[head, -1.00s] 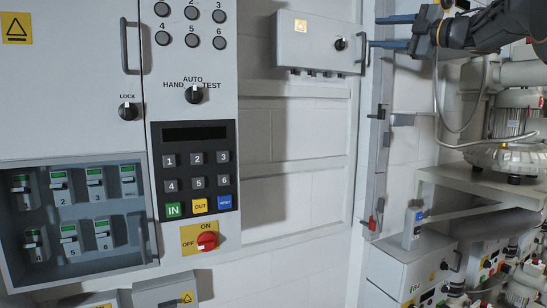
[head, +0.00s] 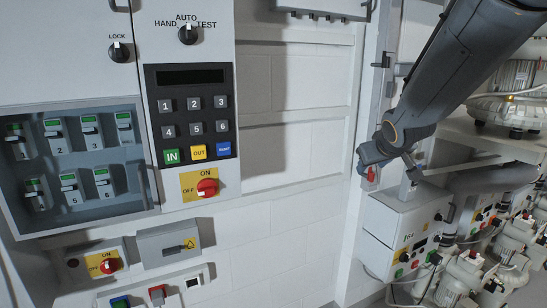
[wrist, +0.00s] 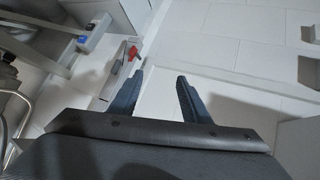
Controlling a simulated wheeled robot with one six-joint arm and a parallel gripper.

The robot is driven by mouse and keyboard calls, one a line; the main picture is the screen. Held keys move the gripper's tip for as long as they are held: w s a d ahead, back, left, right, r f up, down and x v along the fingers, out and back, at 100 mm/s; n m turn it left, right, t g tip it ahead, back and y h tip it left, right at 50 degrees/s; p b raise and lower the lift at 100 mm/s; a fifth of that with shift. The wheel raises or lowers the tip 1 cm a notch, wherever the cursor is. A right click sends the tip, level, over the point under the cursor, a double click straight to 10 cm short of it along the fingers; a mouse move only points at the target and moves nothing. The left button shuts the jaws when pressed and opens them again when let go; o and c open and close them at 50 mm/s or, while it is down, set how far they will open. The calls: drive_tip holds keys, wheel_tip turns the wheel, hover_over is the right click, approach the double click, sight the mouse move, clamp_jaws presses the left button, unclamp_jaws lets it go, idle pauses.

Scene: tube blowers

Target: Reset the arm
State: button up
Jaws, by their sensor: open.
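My gripper (wrist: 160,76) shows in the wrist view with its two blue fingers apart and nothing between them. Pale wall panels lie beyond the fingers. In the head view my dark grey arm slants down from the upper right, and its wrist ends in front of the wall right of the control cabinet. The fingers cannot be made out there. A red switch handle (head: 371,174) sits just below my wrist, and a red part (wrist: 133,53) shows left of the fingers in the wrist view. I cannot tell whether they touch.
The control cabinet (head: 222,100) with keypad (head: 193,116), red rotary switch (head: 207,187) and breaker recess (head: 147,165) is at left. A white control box (head: 380,215) stands below my wrist. Pumps (head: 470,275) and a shelf (head: 490,143) crowd the right.

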drive_tip(key=s+a+f+g, duration=0.2)
drive_tip(key=s+f, duration=0.4)
drive_tip(key=s, duration=0.3)
drive_tip(key=s+a+f+m+g, duration=0.1)
drive_tip(key=s+a+f+g, duration=0.2)
drive_tip(key=s+f, duration=0.3)
drive_tip(key=s+a+f+m+g+y, duration=0.1)
drive_tip(key=s+a+f+g, duration=0.2)
drive_tip(key=s, duration=1)
wheel_tip(320, 180, down, 3)
drive_tip(key=shift+a+f+g+b, duration=0.2)
drive_tip(key=shift+g+b, duration=0.1)
